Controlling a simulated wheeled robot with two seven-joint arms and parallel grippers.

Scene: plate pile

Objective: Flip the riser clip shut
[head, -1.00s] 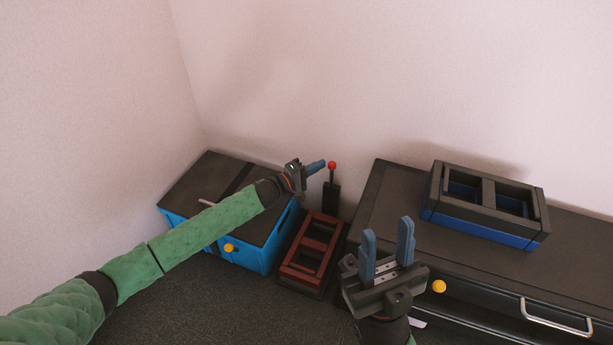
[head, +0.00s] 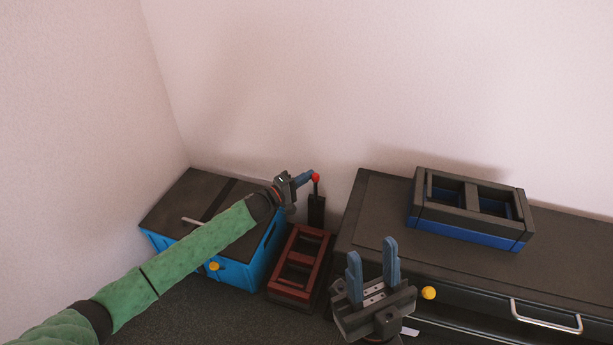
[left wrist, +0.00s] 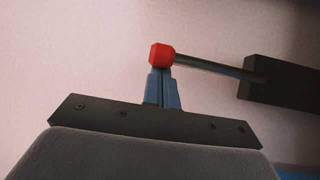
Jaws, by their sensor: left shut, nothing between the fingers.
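A thin lever with a red knob (head: 315,177) rises from a dark upright block (head: 316,211); it looks like the riser clip. In the left wrist view the red knob (left wrist: 162,55) is at the fingertips, and its rod runs right to the dark block (left wrist: 284,82). My left gripper (head: 309,176) is shut and empty, its blue fingertips at the knob, touching it or very close. The fingers partly overlap the knob in the head view. My right gripper (head: 372,268) is open and empty, fingers upward, in front of the dark cabinet.
A blue box with a dark lid (head: 180,201) stands left, under my left arm. A dark red frame (head: 301,262) lies before the lever. A dark cabinet (head: 362,220) at right bears a black and blue two-opening rack (head: 471,236). The cabinet has a yellow knob (head: 428,293) and silver handle (head: 546,317).

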